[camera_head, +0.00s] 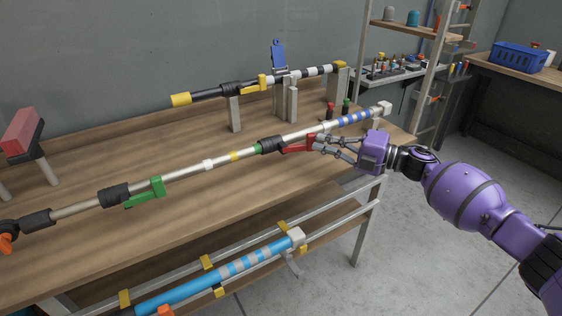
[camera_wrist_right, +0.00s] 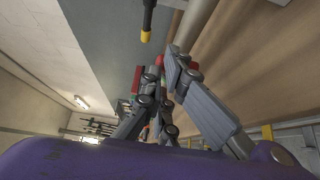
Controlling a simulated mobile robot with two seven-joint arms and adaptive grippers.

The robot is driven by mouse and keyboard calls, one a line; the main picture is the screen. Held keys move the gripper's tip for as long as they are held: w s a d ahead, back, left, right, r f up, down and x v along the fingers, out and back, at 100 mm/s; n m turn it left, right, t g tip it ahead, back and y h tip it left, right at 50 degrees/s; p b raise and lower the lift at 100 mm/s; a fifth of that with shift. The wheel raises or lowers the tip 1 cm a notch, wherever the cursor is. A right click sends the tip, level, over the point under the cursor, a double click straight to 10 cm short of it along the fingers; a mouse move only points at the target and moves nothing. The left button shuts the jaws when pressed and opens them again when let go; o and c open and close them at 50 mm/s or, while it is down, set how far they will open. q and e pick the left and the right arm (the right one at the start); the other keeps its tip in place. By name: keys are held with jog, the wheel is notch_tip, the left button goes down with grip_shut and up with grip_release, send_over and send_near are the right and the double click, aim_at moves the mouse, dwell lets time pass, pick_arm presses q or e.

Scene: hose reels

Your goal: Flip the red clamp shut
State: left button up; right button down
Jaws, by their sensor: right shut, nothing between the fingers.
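A long silver pole (camera_head: 185,172) lies above the wooden bench. The red clamp (camera_head: 298,146) is a lever beside a black collar (camera_head: 270,145) on the pole. It lies along the near side of the pole, and I cannot tell whether it is fully closed. My right gripper (camera_head: 317,145) is shut and empty, with its fingertips at the lever's right end. I cannot tell if they touch it. In the right wrist view the fingers (camera_wrist_right: 164,68) reach toward the pole, with a small bit of red at their tips. My left gripper is not in view.
A green clamp (camera_head: 146,194) hangs on the same pole, farther left. A second pole with a yellow clamp (camera_head: 254,83) rests on supports behind. A blue striped pole (camera_head: 215,276) lies on a lower rack. A blue basket (camera_head: 519,57) stands at the back right.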

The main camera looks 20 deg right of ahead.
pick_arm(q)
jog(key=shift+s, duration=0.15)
pick_arm(e)
jog(key=shift+a, duration=0.1)
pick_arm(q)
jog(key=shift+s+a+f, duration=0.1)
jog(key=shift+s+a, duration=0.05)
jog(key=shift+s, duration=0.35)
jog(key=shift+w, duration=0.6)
pick_arm(e)
jog(key=shift+s, duration=0.1)
